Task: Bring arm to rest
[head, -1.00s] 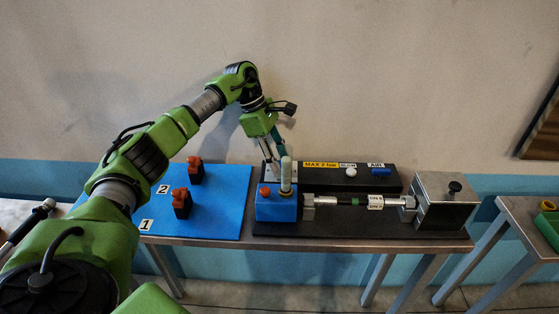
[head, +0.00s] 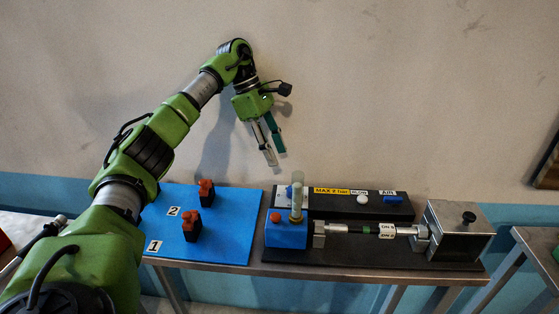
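My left arm (head: 150,150) reaches in from the left, bent at its far end. My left gripper (head: 276,157) hangs fingers down in front of the wall. Its two fingers are apart with nothing between them. It is above and slightly left of the pale upright cylinder (head: 297,188) on the blue block (head: 287,233), clear of it. My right gripper is not in view.
A blue board (head: 225,240) with two red-topped black pieces lies left of a black rig (head: 345,257) with a rod and metal box (head: 455,235). Another table stands at the right edge. Space above the rig is clear.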

